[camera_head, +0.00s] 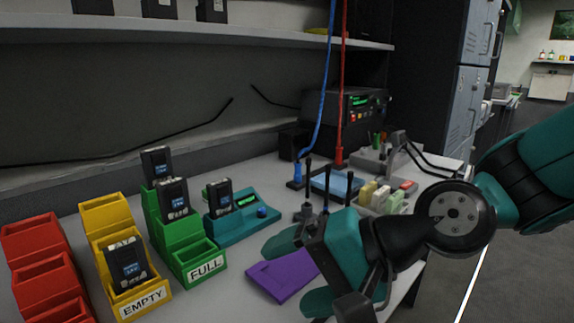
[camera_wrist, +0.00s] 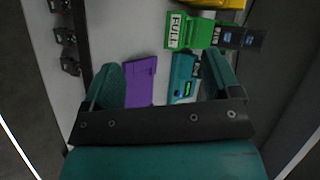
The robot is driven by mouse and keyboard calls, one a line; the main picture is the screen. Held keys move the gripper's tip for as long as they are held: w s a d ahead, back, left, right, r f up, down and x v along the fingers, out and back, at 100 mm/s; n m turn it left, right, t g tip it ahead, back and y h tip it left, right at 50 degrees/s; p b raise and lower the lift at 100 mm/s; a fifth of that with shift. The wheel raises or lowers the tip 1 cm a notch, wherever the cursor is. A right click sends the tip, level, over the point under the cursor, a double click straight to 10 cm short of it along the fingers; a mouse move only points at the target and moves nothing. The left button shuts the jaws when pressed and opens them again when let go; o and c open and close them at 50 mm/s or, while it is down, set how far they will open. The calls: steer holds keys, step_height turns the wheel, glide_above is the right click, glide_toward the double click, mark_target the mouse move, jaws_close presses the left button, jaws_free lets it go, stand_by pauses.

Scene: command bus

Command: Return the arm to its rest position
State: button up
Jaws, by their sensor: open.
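My gripper (camera_head: 290,272) is in front of the bench in the head view, above the purple tray (camera_head: 281,277). In the wrist view my gripper (camera_wrist: 166,84) shows its two teal fingers wide apart with nothing held between them. The purple tray (camera_wrist: 140,81) and the teal charger (camera_wrist: 184,78) lie beyond the fingers on the bench. My arm reaches in from the right side of the head view, bent at the elbow.
A green FULL rack (camera_head: 190,252) holds batteries, and a yellow EMPTY rack (camera_head: 107,216) holds one. Red bins (camera_head: 38,258) stand at the left. A teal charger (camera_head: 240,217) holds a battery. Antennas, a blue and a red cable and a radio (camera_head: 352,106) stand behind.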

steer(key=s+d+n+g+h, duration=0.1)
steer(key=s+d+n+h, duration=0.35)
steer(key=d, duration=0.25)
steer(key=s+d+n+g+h, duration=0.1)
steer(key=s+d+n+h, duration=0.3)
steer(key=d, duration=0.3)
step_height(320, 180, up, 19)
steer(key=n+y+p, duration=0.1)
steer(key=p, duration=1.9)
steer(key=shift+a, duration=0.15)
steer(key=shift+n, duration=0.25)
steer(key=shift+c, duration=0.4)
